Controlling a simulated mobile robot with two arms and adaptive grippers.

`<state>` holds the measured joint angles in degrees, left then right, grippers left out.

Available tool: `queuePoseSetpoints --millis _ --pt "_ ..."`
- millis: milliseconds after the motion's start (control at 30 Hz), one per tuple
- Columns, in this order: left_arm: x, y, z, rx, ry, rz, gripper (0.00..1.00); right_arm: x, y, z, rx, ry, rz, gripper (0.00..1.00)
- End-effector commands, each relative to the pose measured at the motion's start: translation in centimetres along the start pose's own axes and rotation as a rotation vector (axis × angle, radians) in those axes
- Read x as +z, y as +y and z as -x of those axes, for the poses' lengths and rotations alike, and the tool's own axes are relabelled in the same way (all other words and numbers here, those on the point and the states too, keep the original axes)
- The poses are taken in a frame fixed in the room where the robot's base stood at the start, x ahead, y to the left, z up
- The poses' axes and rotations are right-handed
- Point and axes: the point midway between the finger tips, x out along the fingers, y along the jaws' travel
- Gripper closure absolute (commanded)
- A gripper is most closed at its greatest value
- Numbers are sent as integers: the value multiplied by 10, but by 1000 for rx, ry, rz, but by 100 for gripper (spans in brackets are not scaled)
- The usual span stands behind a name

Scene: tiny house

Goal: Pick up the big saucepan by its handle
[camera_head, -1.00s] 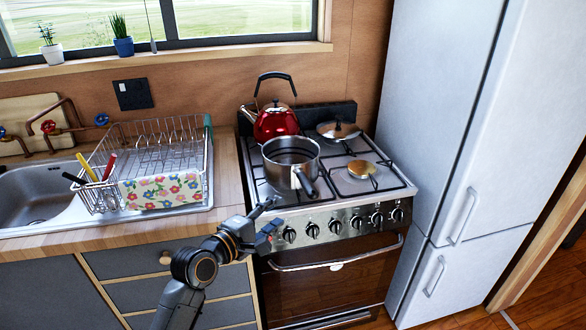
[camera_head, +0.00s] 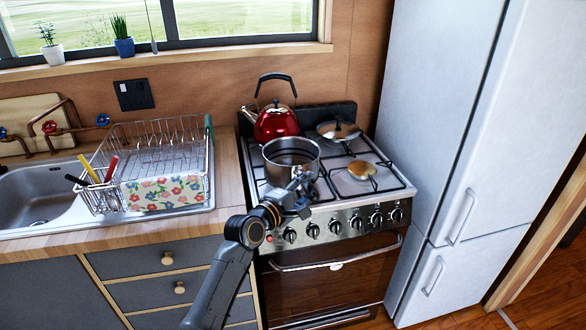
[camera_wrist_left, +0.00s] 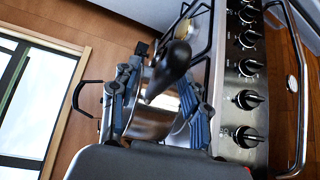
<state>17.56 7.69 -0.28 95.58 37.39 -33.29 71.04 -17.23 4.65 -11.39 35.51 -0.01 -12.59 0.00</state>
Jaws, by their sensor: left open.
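The big saucepan (camera_head: 291,150), a steel pot, stands on the front left of the stove. Its black handle points toward the front and is mostly hidden behind my left gripper in the head view. My left gripper (camera_head: 302,187) is at the front side of the pan, by the handle. In the left wrist view, the black handle (camera_wrist_left: 168,72) lies between the open fingers of the gripper (camera_wrist_left: 160,88), with the steel pan body (camera_wrist_left: 153,118) beyond it. I cannot tell whether the fingers touch the handle. My right gripper is not in view.
A red kettle (camera_head: 276,124) stands close behind the saucepan. Stove knobs (camera_head: 334,227) line the front. A fridge (camera_head: 440,120) bounds the right, a dish rack (camera_head: 160,150) the left.

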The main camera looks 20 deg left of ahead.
Motion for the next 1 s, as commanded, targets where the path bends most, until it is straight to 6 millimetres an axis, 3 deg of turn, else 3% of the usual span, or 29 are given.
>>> queuePoseSetpoints --millis 133,367,600,1000 --pt "0 0 -13 -1 0 -1 54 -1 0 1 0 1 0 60" --pt "0 -1 -14 0 0 -1 54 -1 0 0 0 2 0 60" --pt "0 -1 -14 -1 0 -1 99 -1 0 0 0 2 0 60" --pt "0 4 -14 10 2 -7 100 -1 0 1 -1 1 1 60"
